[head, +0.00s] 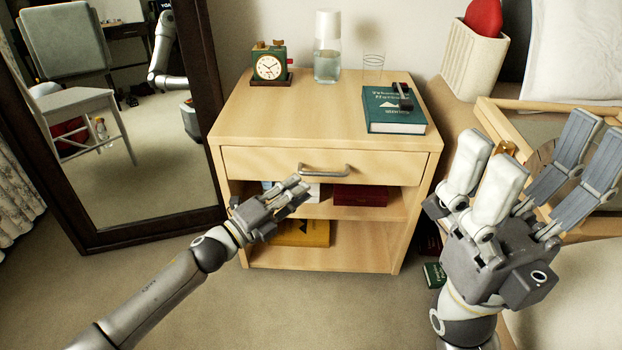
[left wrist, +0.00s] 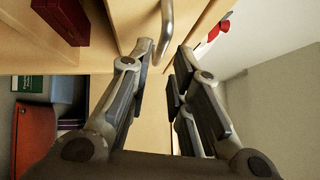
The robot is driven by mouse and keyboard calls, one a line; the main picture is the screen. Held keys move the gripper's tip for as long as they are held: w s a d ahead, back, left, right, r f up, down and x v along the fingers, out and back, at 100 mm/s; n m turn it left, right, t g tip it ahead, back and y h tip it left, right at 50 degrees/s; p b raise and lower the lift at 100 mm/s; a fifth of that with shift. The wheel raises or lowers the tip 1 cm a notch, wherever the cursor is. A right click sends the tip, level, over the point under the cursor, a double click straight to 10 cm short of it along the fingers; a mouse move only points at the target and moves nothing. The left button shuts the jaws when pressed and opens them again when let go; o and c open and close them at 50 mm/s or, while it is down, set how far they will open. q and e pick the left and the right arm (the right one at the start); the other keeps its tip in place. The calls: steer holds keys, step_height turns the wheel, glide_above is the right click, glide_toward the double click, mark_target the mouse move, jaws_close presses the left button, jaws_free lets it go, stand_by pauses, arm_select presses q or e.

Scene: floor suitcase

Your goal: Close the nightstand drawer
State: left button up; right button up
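The wooden nightstand (head: 228,125) has one drawer (head: 255,164) below its top, with a grey bar handle (head: 325,169). The drawer front looks flush or nearly flush with the cabinet; I cannot tell whether a small gap remains. My left gripper (head: 300,187) is just below and left of the handle, in front of the open shelf. In the left wrist view its fingers (left wrist: 164,75) are apart with nothing between them, and the handle (left wrist: 166,28) lies just past the tips. My right gripper (head: 538,158) is open and empty, to the right of the nightstand.
A clock (head: 269,66), a carafe (head: 327,55), a glass (head: 373,66) and a green book (head: 392,112) stand on the nightstand. Red (head: 360,195) and yellow (head: 302,233) items lie on its shelves. A mirror (head: 205,120) stands left.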

arm_select(q)
steer(key=v, duration=0.5)
steer(key=shift+s, duration=0.15)
steer(key=shift+a, duration=0.1)
